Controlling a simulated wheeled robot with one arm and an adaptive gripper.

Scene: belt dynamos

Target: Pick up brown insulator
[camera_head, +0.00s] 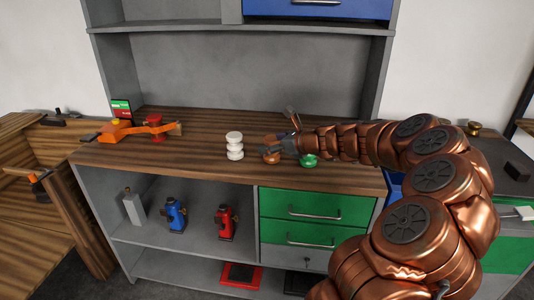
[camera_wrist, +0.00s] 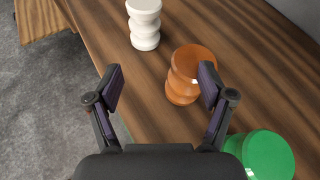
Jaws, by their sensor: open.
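The brown insulator (camera_wrist: 186,78) is a glossy orange-brown ribbed cylinder standing upright on the wooden worktop. In the wrist view it is ahead of my gripper (camera_wrist: 162,86), nearer the right finger. The right finger overlaps its edge in the picture; I cannot tell whether they touch. My gripper is open with nothing between its fingers. In the head view the brown insulator (camera_head: 270,157) is partly hidden by my gripper (camera_head: 288,140), which reaches in from the right.
A white insulator (camera_head: 235,146) stands to the left and a green one (camera_head: 309,160) to the right, close to my right finger. An orange tool (camera_head: 125,130) lies farther left on the worktop (camera_head: 200,145). A grey back panel (camera_head: 240,80) rises behind.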

